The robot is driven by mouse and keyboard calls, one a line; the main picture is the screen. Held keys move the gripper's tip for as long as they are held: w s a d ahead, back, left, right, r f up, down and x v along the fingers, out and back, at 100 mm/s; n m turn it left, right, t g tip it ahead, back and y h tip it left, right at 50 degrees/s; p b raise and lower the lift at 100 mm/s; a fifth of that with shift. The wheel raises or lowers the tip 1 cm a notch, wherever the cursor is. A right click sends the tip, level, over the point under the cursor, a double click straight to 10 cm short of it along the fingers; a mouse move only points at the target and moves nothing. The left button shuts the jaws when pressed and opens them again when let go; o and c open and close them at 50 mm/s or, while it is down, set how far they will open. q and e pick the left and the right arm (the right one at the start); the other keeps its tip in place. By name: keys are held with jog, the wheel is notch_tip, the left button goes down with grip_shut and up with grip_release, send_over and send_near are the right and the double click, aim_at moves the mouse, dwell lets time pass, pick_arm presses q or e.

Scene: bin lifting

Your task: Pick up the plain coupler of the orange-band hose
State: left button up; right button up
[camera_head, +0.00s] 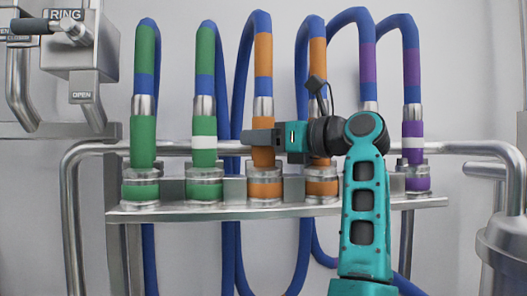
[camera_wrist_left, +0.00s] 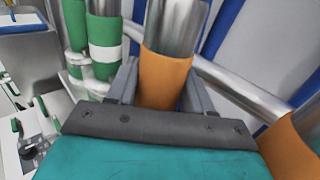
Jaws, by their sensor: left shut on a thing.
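The orange-band hose arches up from the rack and carries two orange couplers. My left gripper (camera_head: 262,137) is shut around the left orange coupler (camera_head: 263,157), just below its metal sleeve. In the left wrist view this coupler (camera_wrist_left: 162,78) stands between the two fingers, and no white band shows on its visible part. It stands upright at its orange-ringed socket (camera_head: 265,189) on the rack. The right orange coupler (camera_head: 320,162) stands behind my gripper and wrist, which hide part of it. My right gripper is not in view.
Two green couplers (camera_head: 143,142) stand to the left, the nearer one with a white band (camera_head: 203,142). A metal rail (camera_head: 467,147) runs behind the rack (camera_head: 230,212).

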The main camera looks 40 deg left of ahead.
pick_arm(q)
jog(key=shift+r, duration=0.1)
jog(key=shift+c, duration=0.4)
notch_tip(320, 180, up, 20)
jog(key=shift+p, duration=0.3)
dwell(0.8)
